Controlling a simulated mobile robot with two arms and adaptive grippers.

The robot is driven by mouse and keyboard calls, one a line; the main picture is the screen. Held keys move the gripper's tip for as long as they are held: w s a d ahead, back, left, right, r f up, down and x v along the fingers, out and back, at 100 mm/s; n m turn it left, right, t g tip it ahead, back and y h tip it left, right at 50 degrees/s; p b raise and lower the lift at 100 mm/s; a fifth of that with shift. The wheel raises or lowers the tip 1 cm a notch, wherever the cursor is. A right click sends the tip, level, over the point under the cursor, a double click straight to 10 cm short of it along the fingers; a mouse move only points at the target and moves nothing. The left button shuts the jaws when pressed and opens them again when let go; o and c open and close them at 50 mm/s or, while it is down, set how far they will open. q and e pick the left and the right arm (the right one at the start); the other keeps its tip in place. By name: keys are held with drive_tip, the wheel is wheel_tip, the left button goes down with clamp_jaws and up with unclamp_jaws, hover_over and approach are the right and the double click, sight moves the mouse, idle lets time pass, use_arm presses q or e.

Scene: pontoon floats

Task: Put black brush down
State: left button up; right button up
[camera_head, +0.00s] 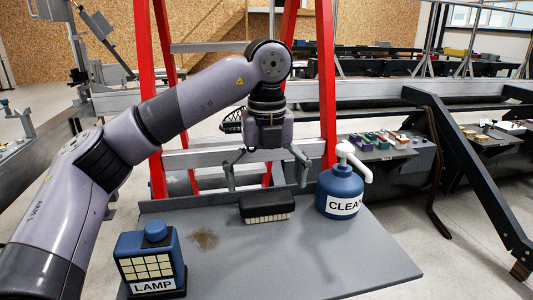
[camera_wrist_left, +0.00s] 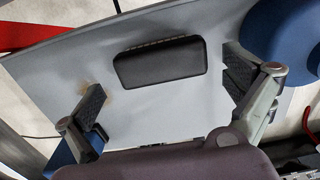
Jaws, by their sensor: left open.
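The black brush (camera_head: 266,207) lies on the grey table (camera_head: 330,262), with its pale bristles facing the front. It also shows in the left wrist view (camera_wrist_left: 160,62), lying flat with its black back up. My left gripper (camera_head: 268,178) is open above the brush, its fingers spread wide and apart from it. In the left wrist view the fingers of my left gripper (camera_wrist_left: 165,105) stand to either side, with the brush beyond and between them. Nothing is held in it. My right gripper is not in view.
A blue cleaner bottle (camera_head: 340,190) with a white pump stands close to the brush's right. A blue lamp box (camera_head: 150,262) stands at the front left. A brown stain (camera_head: 204,239) marks the table left of the brush. Red ladder legs (camera_head: 327,90) rise behind. The table's front right is clear.

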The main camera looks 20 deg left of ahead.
sight(267, 197)
use_arm(q)
wheel_tip(267, 197, up, 9)
drive_tip(key=p, duration=0.1)
